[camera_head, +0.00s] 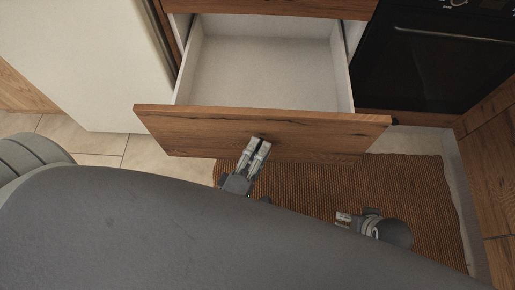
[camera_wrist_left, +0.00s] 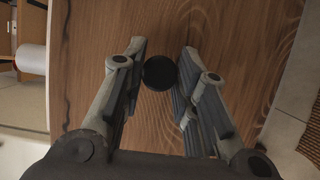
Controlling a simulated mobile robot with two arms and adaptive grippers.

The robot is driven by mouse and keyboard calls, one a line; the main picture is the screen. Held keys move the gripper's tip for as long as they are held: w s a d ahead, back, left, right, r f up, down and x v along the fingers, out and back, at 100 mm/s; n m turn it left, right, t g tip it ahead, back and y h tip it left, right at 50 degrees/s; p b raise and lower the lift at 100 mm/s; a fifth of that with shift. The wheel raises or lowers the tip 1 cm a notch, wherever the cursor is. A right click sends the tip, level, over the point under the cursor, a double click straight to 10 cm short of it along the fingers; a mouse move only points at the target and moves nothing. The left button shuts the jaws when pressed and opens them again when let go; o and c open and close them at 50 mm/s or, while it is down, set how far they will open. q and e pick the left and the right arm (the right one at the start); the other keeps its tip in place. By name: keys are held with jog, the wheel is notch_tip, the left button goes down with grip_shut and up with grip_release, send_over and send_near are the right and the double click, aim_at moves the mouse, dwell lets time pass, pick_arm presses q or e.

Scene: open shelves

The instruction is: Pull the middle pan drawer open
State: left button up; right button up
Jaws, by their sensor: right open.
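The pan drawer stands pulled out, with a wooden front (camera_head: 300,133) and an empty white inside (camera_head: 265,65) in the head view. My left gripper (camera_head: 259,147) is at the outer face of this front, near its middle. In the left wrist view, the fingers of my left gripper (camera_wrist_left: 162,80) lie close on both sides of a round black knob (camera_wrist_left: 160,73) on the wooden front (camera_wrist_left: 230,35). The knob is hidden in the head view. My right gripper (camera_head: 342,218) is open and empty, low over the mat and apart from the drawer.
Another wooden drawer front (camera_head: 275,8) is above the open drawer. A black oven (camera_head: 435,65) stands to the right and a pale panel (camera_head: 85,60) to the left. A brown woven mat (camera_head: 400,190) covers the floor in front. My dark body hides the lower part of the view.

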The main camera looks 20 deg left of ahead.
pick_arm(q)
jog(key=o, duration=0.4)
jog(key=shift+c, duration=0.2)
jog(key=s+a, duration=0.1)
jog(key=s, duration=1.1)
jog(key=shift+a, duration=0.2)
jog(key=shift+w, duration=0.1)
